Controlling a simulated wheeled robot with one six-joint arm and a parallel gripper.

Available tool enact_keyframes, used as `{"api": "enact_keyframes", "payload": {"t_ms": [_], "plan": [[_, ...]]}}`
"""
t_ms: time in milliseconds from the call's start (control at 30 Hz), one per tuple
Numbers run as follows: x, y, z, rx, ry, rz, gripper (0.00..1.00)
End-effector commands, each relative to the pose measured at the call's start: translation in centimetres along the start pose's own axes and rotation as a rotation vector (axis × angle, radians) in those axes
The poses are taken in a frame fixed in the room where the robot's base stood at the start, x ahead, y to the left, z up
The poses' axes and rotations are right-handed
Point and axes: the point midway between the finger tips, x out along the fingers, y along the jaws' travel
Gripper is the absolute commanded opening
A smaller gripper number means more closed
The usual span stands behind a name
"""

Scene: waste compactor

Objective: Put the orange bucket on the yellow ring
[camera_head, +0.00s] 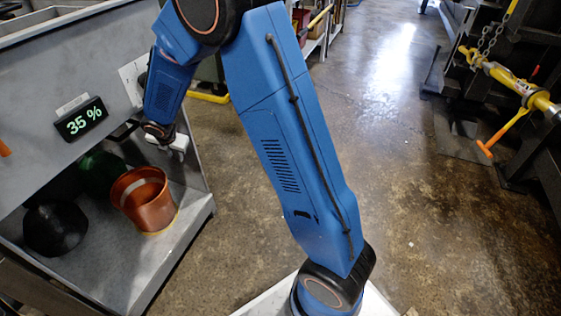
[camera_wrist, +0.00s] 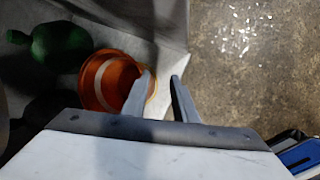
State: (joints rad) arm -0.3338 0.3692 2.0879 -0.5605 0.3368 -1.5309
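The orange bucket (camera_head: 148,207) stands upright on the grey shelf of the compactor. A strip of the yellow ring (camera_head: 172,226) shows along the right side of its base; the bucket hides the rest. In the wrist view the bucket (camera_wrist: 91,84) is left of the fingers, with its opening towards the camera, and a bit of the yellow ring (camera_wrist: 153,87) shows beside it. My gripper (camera_head: 180,143) is just above and right of the bucket's rim. In the wrist view my gripper (camera_wrist: 161,76) is open, with nothing seen held; the left finger overlaps the bucket's right edge.
A dark green round thing (camera_head: 101,172) and a black round thing (camera_head: 55,228) are left of the bucket. Open floor (camera_head: 400,220) lies right of the shelf. Dark machinery (camera_head: 520,90) stands far right.

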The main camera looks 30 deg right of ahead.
Motion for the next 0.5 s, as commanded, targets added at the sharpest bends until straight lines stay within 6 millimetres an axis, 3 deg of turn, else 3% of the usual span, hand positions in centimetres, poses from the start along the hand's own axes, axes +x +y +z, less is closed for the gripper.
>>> {"api": "enact_keyframes", "payload": {"t_ms": [33, 200, 500], "plan": [[-2.0, -0.9, 0.9, 0.072, -0.009, 0.000, 0.26], [-7.8, -4.2, 3.1, 0.332, -0.032, -0.010, 0.26], [-17.2, -11.1, 4.7, 0.785, -0.057, -0.016, 0.26]]}}
